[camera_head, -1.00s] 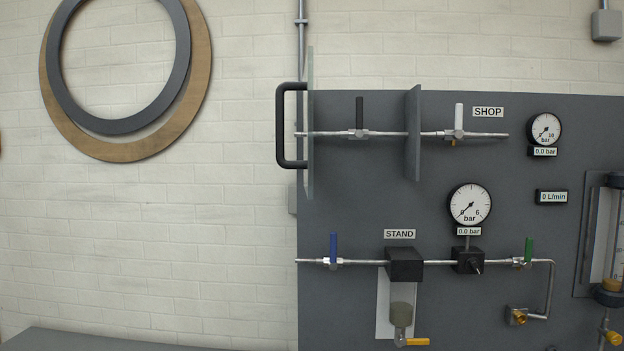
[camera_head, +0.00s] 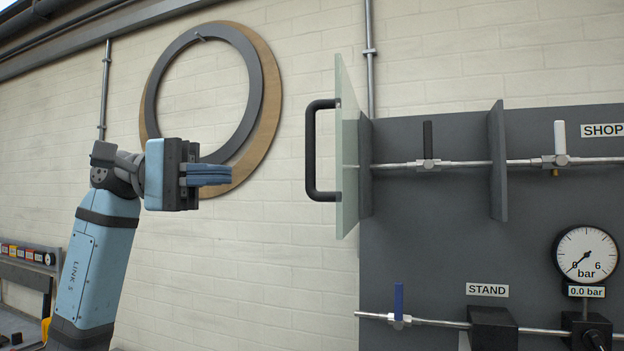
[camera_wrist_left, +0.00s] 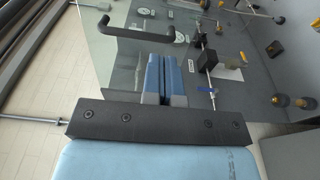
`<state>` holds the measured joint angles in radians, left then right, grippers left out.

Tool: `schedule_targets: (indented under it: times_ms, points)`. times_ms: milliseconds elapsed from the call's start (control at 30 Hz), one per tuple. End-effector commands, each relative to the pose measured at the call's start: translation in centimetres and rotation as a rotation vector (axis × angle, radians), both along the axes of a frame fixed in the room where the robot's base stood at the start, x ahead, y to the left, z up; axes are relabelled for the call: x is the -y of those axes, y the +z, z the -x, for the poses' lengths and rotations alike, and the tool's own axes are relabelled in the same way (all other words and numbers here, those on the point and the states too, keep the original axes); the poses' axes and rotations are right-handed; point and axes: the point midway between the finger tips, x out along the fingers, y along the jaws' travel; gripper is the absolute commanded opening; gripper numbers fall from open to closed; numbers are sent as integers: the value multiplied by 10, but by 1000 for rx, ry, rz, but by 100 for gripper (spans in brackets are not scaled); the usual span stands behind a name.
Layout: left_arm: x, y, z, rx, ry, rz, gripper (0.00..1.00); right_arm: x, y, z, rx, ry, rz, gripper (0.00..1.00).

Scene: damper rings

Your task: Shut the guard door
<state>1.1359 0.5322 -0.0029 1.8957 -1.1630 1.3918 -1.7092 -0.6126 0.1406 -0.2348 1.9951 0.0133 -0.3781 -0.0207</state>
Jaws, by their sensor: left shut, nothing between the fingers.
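The guard door (camera_head: 346,150) is a clear glass-like panel seen nearly edge-on at the left end of the grey panel, standing out from it. Its black handle (camera_head: 313,150) is on the door's left side. My left gripper (camera_head: 230,175) is shut and empty, to the left of the handle and apart from it, slightly lower. In the left wrist view the blue fingers (camera_wrist_left: 166,80) lie together, with the black handle (camera_wrist_left: 120,30) and the clear door (camera_wrist_left: 100,60) beyond them. My right gripper is not in view.
The grey panel (camera_head: 430,260) carries pipes, a black-handled valve (camera_head: 428,145), a white-handled valve (camera_head: 560,140), a blue-handled valve (camera_head: 399,300) and a gauge (camera_head: 586,255). A dark fin (camera_head: 497,160) stands out right of the door. Large rings (camera_head: 265,110) hang on the wall behind my left arm.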

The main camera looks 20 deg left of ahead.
Motion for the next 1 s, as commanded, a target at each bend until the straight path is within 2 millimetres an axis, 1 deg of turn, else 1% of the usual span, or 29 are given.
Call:
schedule_targets:
  times_ms: [167, 500, 600, 700, 800, 1000]
  points:
    - [21, 2, -1, 3, -4, -2, 0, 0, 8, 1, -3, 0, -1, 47]
    - [93, 4, -8, -1, -7, 1, 0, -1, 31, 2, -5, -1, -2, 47]
    - [111, 4, -10, -3, -6, 1, 0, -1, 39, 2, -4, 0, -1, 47]
    - [124, 3, -11, -3, -6, 1, 0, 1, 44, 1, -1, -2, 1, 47]
    - [132, 2, -12, -2, -4, 1, 0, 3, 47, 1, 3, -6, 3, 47]
    - [138, 0, -13, -2, -3, 1, 0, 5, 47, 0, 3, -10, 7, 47]
